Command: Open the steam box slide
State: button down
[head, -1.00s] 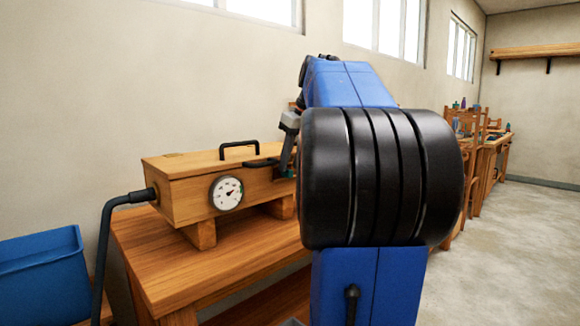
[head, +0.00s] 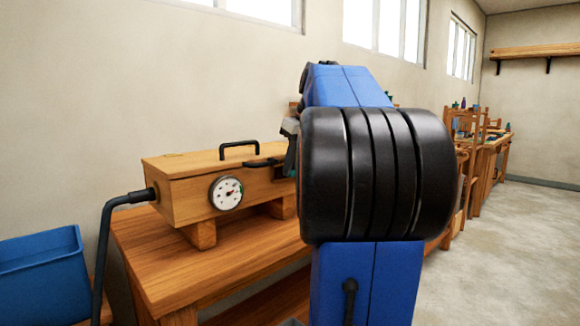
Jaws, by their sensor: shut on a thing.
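The wooden steam box (head: 190,195) stands on the bench, with a round dial gauge (head: 226,193) on its front and a black handle (head: 239,150) on top. A dark bar (head: 262,162) sticks out near the right end of its front, and I take it for part of the slide. My gripper (head: 291,160) is at this right end, mostly hidden behind my own arm. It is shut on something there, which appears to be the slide. The fingertips and the exact grip are hidden, and I cannot tell how far the slide is open.
A dark hose (head: 102,240) runs from the box's left end down past the wooden bench (head: 225,258). A blue bin (head: 42,275) stands at the lower left. More benches (head: 488,155) with small items are at the far right. The floor (head: 500,250) at right is clear.

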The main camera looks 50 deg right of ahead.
jog(key=d, duration=0.4)
jog(key=shift+s+d, duration=0.1)
jog(key=shift+d, duration=0.1)
jog(key=c, duration=1.6)
grip_release()
jog(key=shift+d, duration=0.15)
jog(key=shift+c, duration=0.2)
jog(key=shift+r, duration=0.1)
jog(key=v, duration=1.7)
jog(key=shift+r, duration=0.15)
